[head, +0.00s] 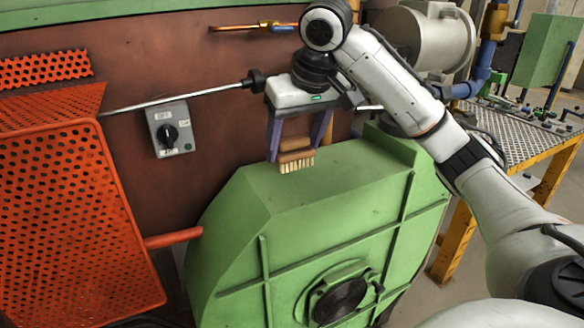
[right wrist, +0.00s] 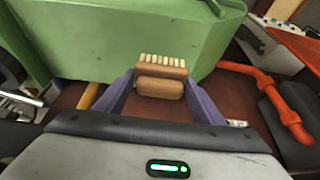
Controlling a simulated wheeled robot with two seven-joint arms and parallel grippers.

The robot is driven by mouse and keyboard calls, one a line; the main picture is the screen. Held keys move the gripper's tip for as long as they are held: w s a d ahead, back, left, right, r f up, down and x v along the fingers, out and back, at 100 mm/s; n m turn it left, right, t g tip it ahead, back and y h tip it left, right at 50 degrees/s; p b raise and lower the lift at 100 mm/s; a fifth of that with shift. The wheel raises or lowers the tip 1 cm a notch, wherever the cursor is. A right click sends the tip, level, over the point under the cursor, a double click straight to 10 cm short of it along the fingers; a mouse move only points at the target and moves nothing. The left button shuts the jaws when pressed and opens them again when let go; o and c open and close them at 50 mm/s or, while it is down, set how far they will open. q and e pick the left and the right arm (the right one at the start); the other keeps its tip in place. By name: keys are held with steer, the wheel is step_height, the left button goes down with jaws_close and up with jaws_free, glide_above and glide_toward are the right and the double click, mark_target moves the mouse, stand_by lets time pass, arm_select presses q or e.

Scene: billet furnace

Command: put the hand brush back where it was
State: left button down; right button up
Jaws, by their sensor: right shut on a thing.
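The hand brush (head: 296,152) has a brown wooden body and pale bristles. My right gripper (head: 297,150) is shut on it, with a purple finger on each side of the wood. The bristles point down in the head view, at the top of the green housing near its back edge. I cannot tell whether they touch it. In the right wrist view the brush (right wrist: 161,76) sits between the purple fingertips (right wrist: 160,84), bristles away from the palm. My left gripper is not in view.
The green housing (head: 330,190) fills the middle. An orange perforated guard (head: 70,200) stands at left. A grey switch box (head: 171,128) and a metal rod (head: 180,100) are at the brown wall. A grated yellow-framed table (head: 530,140) is at right.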

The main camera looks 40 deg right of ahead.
mark_target(293, 167)
steer(key=shift+w+f, duration=0.1)
steer(key=shift+f, duration=2.6)
steer(key=o, duration=1)
steer(key=shift+c, duration=0.2)
steer(key=v, duration=1.2)
